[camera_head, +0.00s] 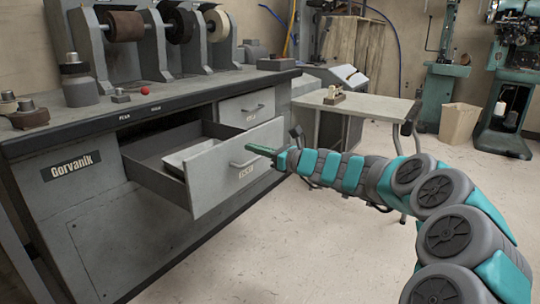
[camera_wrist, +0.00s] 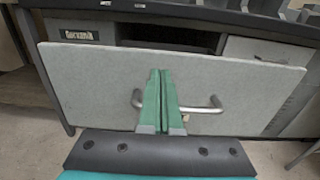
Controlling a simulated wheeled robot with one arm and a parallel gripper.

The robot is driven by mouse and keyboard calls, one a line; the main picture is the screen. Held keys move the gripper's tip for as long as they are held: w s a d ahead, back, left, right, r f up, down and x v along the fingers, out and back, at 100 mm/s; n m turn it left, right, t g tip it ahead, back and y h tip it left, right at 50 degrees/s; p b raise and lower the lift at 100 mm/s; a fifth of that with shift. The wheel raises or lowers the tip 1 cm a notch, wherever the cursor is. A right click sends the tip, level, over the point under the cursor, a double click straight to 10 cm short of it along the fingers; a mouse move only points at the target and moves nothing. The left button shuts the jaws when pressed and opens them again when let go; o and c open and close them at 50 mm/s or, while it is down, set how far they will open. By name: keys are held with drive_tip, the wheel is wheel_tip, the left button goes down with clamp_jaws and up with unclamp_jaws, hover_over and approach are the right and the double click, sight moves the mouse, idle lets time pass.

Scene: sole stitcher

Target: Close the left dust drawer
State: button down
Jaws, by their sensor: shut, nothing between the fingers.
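The left dust drawer (camera_head: 210,187) is pulled out of the grey bench, and a light tray lies inside it. Its front panel carries a bar handle (camera_head: 246,161) and a label below it. The panel (camera_wrist: 90,90) also fills much of the wrist view, with the handle (camera_wrist: 207,107) across its middle. My gripper (camera_head: 250,147) is in front of the panel, close to the handle. In the wrist view its green fingers (camera_wrist: 160,75) are together and empty, overlapping the handle's middle. I cannot tell whether they touch the panel or handle.
A second drawer (camera_head: 247,107), to the right of the first, looks closed. A small table (camera_head: 385,107) stands right of the bench. A cardboard box (camera_head: 459,122) and green machines stand at the far right. The floor (camera_head: 290,240) before the bench is clear.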

sight(238, 143)
drive_tip(key=x, duration=0.3)
drive_tip(key=shift+f, duration=0.15)
drive_tip(key=shift+w+a, duration=0.1)
